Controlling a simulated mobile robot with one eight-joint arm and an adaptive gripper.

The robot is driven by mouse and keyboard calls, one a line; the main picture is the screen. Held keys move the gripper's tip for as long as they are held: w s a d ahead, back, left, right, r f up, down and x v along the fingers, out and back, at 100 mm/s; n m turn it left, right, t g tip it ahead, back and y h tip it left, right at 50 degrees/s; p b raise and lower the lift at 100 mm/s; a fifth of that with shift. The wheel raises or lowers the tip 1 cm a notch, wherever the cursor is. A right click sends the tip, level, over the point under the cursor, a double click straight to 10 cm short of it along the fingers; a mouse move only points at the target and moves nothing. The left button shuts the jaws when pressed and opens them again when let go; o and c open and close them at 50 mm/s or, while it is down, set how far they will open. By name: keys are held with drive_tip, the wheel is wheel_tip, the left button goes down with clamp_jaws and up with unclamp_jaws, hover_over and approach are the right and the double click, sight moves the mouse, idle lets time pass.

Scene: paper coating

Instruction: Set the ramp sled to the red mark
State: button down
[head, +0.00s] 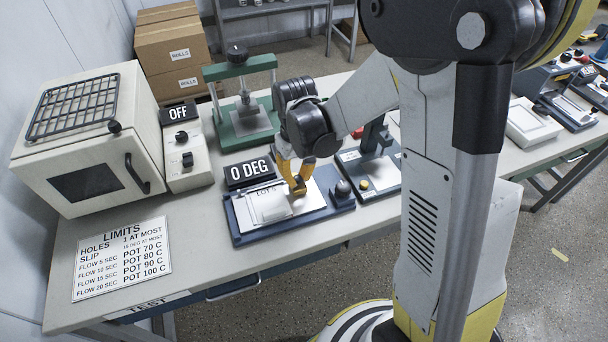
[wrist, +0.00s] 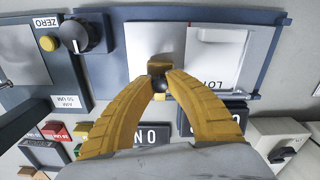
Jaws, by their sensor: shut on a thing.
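The ramp tester has a blue base (head: 240,237) with a pale plate and paper marked LOT (head: 262,203); the paper also shows in the wrist view (wrist: 212,50). A sign beside it reads 0 DEG (head: 247,170). My gripper (head: 297,185) is over the plate, its yellow fingers pointing down. In the wrist view, the fingertips (wrist: 159,74) close around a small dark round knob (wrist: 159,84), which I take to be the sled's. The fingers hide most of the sled.
A black knob (head: 342,190) stands on the base's right side. A gauge with a yellow button (head: 364,184) sits close to the right. A green press (head: 242,110) stands behind, a white oven (head: 90,135) at left. A LIMITS card (head: 122,259) lies on the bench front.

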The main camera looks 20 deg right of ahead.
drive_tip(key=a, duration=0.6)
drive_tip(key=shift+a, duration=0.15)
drive_tip(key=c, duration=1.3)
unclamp_jaws()
drive_tip(key=shift+o, duration=0.2)
wheel_tip(320, 180, up, 12)
